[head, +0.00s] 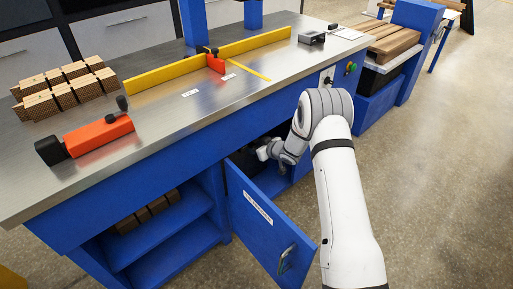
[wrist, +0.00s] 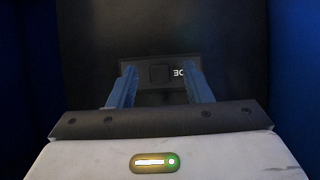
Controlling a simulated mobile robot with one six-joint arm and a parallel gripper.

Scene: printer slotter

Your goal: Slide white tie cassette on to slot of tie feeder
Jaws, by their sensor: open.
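My gripper (head: 264,152) reaches into the open blue cabinet under the workbench. In the wrist view my gripper (wrist: 161,74) is open, with its two blue-grey fingers apart. Between and behind the fingertips is a dark panel (wrist: 148,62) with a small square button-like part and partly hidden white lettering. The panel sits on a large black surface (wrist: 160,25). I cannot tell whether the fingers touch the panel. I cannot make out a white tie cassette or a tie feeder slot in either view. The cabinet inside is mostly dark and hidden.
The blue cabinet door (head: 262,222) stands open, left of my arm. Blue walls close in on both sides in the wrist view. The steel benchtop (head: 190,110) above holds yellow fences (head: 160,72), an orange-red tool (head: 98,135) and several wooden blocks (head: 65,92).

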